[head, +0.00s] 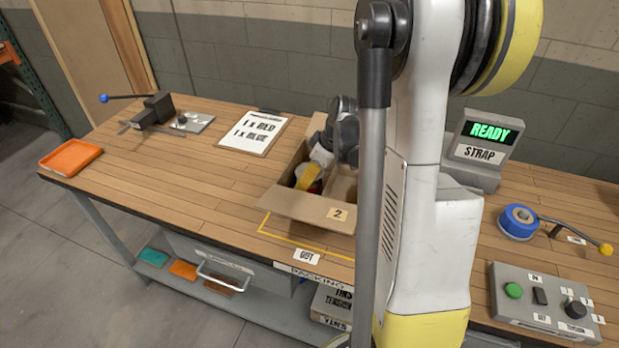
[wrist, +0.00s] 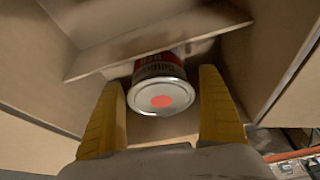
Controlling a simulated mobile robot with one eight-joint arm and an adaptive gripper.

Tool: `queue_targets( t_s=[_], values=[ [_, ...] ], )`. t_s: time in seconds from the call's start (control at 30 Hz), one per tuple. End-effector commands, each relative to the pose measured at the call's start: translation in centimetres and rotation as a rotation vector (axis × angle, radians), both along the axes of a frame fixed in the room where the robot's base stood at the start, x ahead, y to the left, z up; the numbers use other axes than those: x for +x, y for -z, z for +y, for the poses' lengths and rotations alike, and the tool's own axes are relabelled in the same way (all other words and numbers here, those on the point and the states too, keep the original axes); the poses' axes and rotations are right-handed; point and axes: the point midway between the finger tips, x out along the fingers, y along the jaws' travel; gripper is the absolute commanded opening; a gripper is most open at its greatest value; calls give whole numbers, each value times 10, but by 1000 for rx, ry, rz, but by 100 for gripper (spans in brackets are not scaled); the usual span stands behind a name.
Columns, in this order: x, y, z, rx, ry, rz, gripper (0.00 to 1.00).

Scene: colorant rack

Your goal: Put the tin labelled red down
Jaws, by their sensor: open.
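The red tin (wrist: 160,85) stands inside the cardboard box, with a red dot on its silver lid and a partly readable label on its side. In the wrist view my gripper (wrist: 164,105) is open, with one yellow finger on each side of the tin and a gap visible beside it. In the head view my gripper (head: 315,170) reaches down into the open cardboard box (head: 305,207), marked 2. A bit of the red tin (head: 314,187) shows beside the yellow finger; the rest is hidden.
The box stands on a wooden bench (head: 190,190) by a yellow outline. Its flaps and walls surround my gripper closely. A clipboard (head: 252,132) lies behind, an orange tray (head: 71,157) at the left. A READY display (head: 488,133) and control panel (head: 545,303) are at right.

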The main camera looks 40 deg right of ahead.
Motion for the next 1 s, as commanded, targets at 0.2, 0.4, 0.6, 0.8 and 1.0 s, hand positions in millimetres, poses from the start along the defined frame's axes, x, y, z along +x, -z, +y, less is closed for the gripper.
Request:
queue_targets(
  t_s=[0.2,0.4,0.6,0.8,1.0],
  values=[
    [-9,-28,-4,-1,0,0,89],
    [-25,-72,-10,0,1,0,89],
    [-37,-103,-16,0,1,0,89],
    [-42,-119,-7,-3,11,2,89],
    [-48,-152,65,-32,102,-3,89]
  ],
)
